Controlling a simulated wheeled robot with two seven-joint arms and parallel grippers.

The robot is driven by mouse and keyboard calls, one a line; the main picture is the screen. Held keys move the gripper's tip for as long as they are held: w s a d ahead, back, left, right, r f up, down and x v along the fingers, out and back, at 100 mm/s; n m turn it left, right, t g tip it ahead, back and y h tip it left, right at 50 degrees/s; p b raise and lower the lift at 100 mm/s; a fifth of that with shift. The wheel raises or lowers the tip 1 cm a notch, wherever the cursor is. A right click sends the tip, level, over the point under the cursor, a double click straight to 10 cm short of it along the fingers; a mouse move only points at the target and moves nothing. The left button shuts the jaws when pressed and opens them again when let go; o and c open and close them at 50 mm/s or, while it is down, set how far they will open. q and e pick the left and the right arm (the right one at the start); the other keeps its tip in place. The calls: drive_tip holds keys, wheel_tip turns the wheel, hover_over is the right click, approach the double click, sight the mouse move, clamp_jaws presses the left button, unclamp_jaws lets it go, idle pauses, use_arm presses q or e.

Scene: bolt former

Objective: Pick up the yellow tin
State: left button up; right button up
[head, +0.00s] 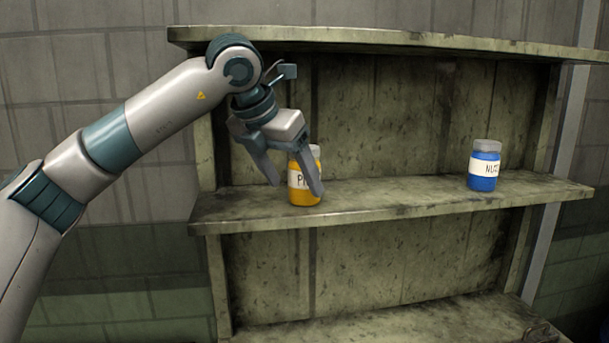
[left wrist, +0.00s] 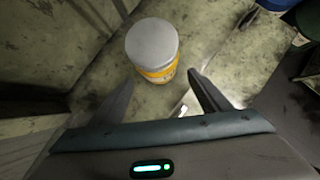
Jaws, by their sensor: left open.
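The yellow tin (head: 304,194) stands upright on the middle shelf in the head view, toward the shelf's left end. It has a white label and a grey lid, partly hidden by a finger of my left gripper. My left gripper (head: 296,190) is open and points down at the tin, with one finger in front of it and the other to its left. In the left wrist view the tin (left wrist: 152,50) shows its grey lid, just beyond and between the open fingertips (left wrist: 160,82). The fingers are not closed on it. My right gripper is not in view.
A blue tin (head: 484,167) with a white label stands on the right of the middle shelf (head: 400,196). The shelf between the tins is clear. An upper shelf (head: 400,40) runs above, close to my left wrist. A lower shelf (head: 420,322) lies below.

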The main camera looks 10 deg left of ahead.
use_arm(q)
drive_tip(key=shift+w, duration=0.1)
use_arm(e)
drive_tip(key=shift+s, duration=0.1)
use_arm(q)
drive_tip(key=shift+w+d+p, duration=0.15)
drive_tip(key=shift+w+p, duration=0.15)
drive_tip(key=shift+w, duration=0.05)
drive_tip(key=shift+w+d+r+p, duration=0.1)
drive_tip(key=shift+w+d+p, duration=0.15)
drive_tip(key=shift+w+p, duration=0.25)
drive_tip(key=shift+w+d+r+p, duration=0.1)
drive_tip(key=shift+w+d+p, duration=0.2)
drive_tip(key=shift+w, duration=0.3)
drive_tip(key=shift+x, duration=1.25)
drive_tip(key=shift+w+f+p, duration=0.1)
drive_tip(key=shift+f+p, duration=0.2)
drive_tip(key=shift+f, duration=0.15)
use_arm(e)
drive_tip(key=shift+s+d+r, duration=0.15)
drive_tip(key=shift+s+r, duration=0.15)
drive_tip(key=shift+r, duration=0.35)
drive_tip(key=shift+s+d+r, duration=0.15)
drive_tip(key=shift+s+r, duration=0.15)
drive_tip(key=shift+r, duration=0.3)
use_arm(q)
drive_tip(key=c, duration=1.3)
